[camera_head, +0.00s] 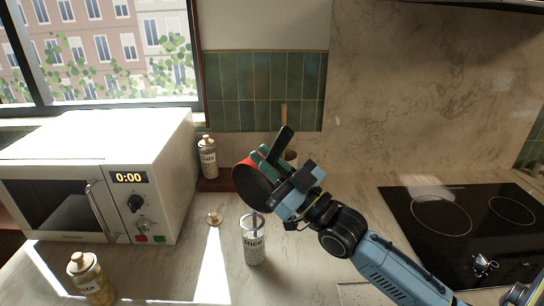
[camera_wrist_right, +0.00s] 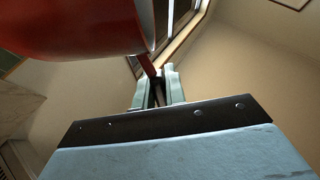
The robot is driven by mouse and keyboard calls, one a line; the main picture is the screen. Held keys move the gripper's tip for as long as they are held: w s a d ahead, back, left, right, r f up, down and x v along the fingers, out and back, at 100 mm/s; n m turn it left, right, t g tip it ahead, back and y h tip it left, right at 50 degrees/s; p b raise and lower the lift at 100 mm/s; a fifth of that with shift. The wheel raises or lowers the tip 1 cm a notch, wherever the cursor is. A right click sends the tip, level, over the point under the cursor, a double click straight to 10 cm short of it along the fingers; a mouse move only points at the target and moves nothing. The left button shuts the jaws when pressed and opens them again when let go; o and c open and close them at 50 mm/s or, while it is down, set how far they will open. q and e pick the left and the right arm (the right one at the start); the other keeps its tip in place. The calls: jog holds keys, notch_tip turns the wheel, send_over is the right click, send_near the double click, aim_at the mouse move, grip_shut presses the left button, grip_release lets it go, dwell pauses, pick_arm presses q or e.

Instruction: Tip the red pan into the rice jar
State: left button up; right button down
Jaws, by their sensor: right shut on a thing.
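The red pan (camera_head: 242,172) is steeply tilted in the air, its dark face showing in the head view. My right gripper (camera_head: 265,158) is shut on the pan's handle. In the right wrist view the pan (camera_wrist_right: 75,25) fills the upper left and its red handle runs between the fingers (camera_wrist_right: 157,92). Something thin and pale shows between pan and jar mouth; I cannot tell whether it is falling contents. My left gripper is not in view.
A round lid (camera_head: 214,217) with a knob lies on the counter left of the jar. A white microwave (camera_head: 110,175) stands at left. Lidded jars stand at the back (camera_head: 208,160) and front left (camera_head: 90,280). A black hob (camera_head: 465,225) is at right.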

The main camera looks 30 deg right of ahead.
jog(key=s+a+f+n+g+y, duration=0.1)
jog(key=s+a+n+g+y, duration=0.1)
jog(key=a+n, duration=0.4)
jog(key=shift+s+a+f+n+g+y, duration=0.15)
jog(key=shift+f+n+g+y, duration=0.3)
jog(key=shift+n+y, duration=0.7)
